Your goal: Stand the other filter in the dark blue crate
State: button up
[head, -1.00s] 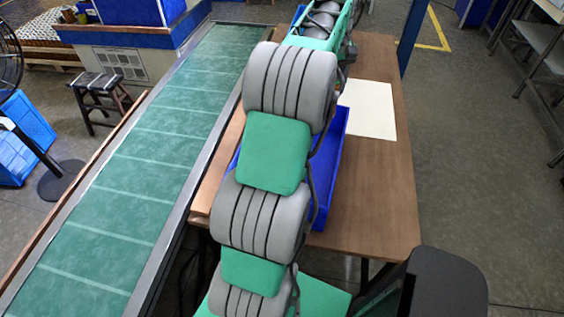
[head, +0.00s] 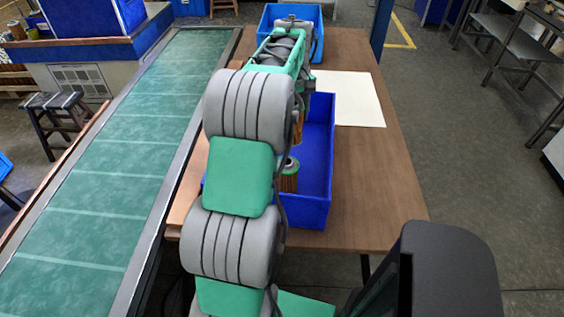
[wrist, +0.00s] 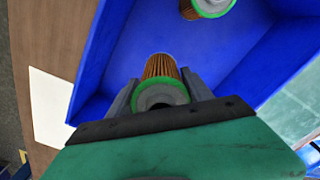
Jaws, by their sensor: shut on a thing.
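My gripper (wrist: 161,77) is shut on a filter (wrist: 160,68) with orange-brown pleats and a green end ring around a grey centre. In the head view this held filter (head: 298,130) shows only as a narrow strip beside my arm, over the dark blue crate (head: 318,210). In the wrist view the crate's blue floor (wrist: 150,30) lies beyond the held filter; I cannot tell whether it touches. The other filter (head: 288,178) stands upright in the crate's near part, partly hidden by my arm. It also shows at the wrist view's top edge (wrist: 208,6).
The crate stands on a brown wooden table (head: 375,185). A white sheet (head: 345,98) lies behind it and a lighter blue bin (head: 318,35) stands at the back. A green conveyor (head: 120,160) runs along the left. The table's right side is clear.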

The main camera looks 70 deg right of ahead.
aim_at(293, 139)
notch_tip(293, 139, down, 8)
jog(key=shift+f+p, duration=0.25)
jog(key=shift+p, duration=0.3)
jog(key=shift+f, duration=0.1)
jog(key=shift+f, duration=0.15)
jog(key=o, duration=1.5)
jog(key=shift+c, duration=0.2)
